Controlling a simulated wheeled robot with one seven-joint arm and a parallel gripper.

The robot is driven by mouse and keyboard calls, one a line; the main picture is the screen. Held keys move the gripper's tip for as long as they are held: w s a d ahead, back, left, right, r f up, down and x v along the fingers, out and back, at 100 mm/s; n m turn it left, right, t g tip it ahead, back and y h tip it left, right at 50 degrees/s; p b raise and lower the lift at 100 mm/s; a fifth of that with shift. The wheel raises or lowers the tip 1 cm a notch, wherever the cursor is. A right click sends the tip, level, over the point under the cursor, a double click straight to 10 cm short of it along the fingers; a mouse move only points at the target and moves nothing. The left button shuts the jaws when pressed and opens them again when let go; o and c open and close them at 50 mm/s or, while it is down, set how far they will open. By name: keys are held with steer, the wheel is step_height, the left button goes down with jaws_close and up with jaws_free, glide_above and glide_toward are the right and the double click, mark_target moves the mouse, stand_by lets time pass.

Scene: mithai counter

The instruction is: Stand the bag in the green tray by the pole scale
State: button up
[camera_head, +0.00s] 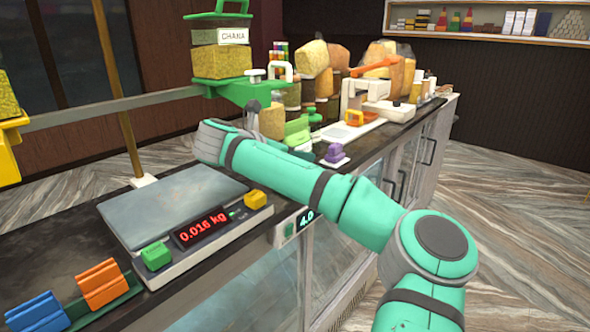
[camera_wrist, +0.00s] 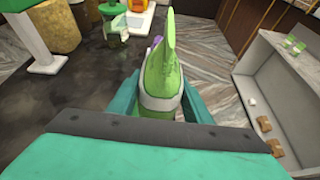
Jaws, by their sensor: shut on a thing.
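In the wrist view my gripper (camera_wrist: 158,98) is shut on a green bag (camera_wrist: 158,65) with a pale band. The bag points up and away between the two teal fingers, and its lower part is hidden by my gripper. The pole scale (camera_head: 115,85) stands at the left, with a brass pole and a grey beam. A green tray (camera_head: 128,305) lies at the lower left on the counter, holding orange and blue pieces. Another green pan (camera_head: 238,92) at the beam's right end carries a pack labelled CHANA (camera_head: 221,62).
A digital scale (camera_head: 170,195) reading 0.016 kg stands on the dark counter (camera_head: 50,240), with green and yellow blocks at its front corners. A yellow pan (camera_head: 8,150) is at the far left. Jars, bags and a white machine (camera_head: 365,100) crowd the counter's far end.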

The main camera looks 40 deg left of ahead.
steer(key=shift+w+a+f, duration=0.3)
steer(key=shift+w+f, duration=0.05)
steer(key=shift+f, duration=0.2)
steer(key=shift+w+a+f, duration=0.25)
steer(key=shift+w+f, duration=0.05)
steer(key=shift+f, duration=0.2)
step_height(320, 180, down, 3)
steer(key=shift+w+a+f, duration=0.1)
steer(key=shift+w+f, duration=0.05)
steer(key=shift+f, duration=0.05)
steer(key=o, duration=1.3)
steer(key=v, duration=1.2)
